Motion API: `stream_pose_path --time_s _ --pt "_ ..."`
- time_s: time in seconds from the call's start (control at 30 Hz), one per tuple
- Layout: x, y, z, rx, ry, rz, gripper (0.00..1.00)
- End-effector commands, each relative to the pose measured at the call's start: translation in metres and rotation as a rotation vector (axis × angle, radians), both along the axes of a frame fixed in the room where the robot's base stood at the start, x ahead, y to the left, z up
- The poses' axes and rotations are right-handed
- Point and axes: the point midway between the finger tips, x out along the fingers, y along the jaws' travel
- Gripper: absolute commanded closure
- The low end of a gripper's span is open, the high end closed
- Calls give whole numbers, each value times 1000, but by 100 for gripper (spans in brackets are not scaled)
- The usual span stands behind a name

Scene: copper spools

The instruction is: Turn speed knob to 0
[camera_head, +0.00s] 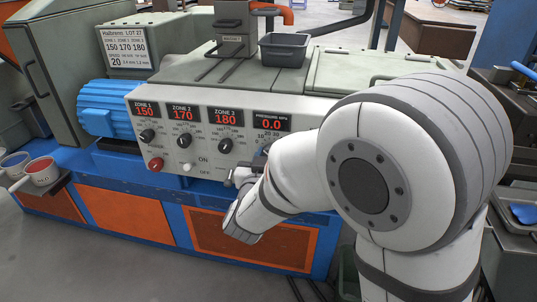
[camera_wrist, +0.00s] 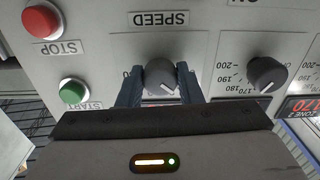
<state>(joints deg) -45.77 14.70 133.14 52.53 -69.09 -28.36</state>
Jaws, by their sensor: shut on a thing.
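The grey speed knob (camera_wrist: 159,76) sits under the SPEED label (camera_wrist: 159,18) in the wrist view. My gripper (camera_wrist: 160,82) has its two blue-grey fingers on either side of the knob and is shut on it. The white mark on the knob's face points to the lower right. The knob's scale is largely hidden by my gripper in the wrist view. In the head view, my gripper (camera_head: 243,176) is at the lower right of the white control panel (camera_head: 172,161), and my arm hides that part of the panel.
A red STOP button (camera_wrist: 41,20) and a green START button (camera_wrist: 73,92) are at left in the wrist view. Another dark knob (camera_wrist: 266,74) is to the right.

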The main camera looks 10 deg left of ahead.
Motion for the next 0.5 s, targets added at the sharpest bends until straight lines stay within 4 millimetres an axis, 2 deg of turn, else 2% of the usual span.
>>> stream_pose_path --time_s 0.5 --pt "0 -1 3 -339 14 1 91"
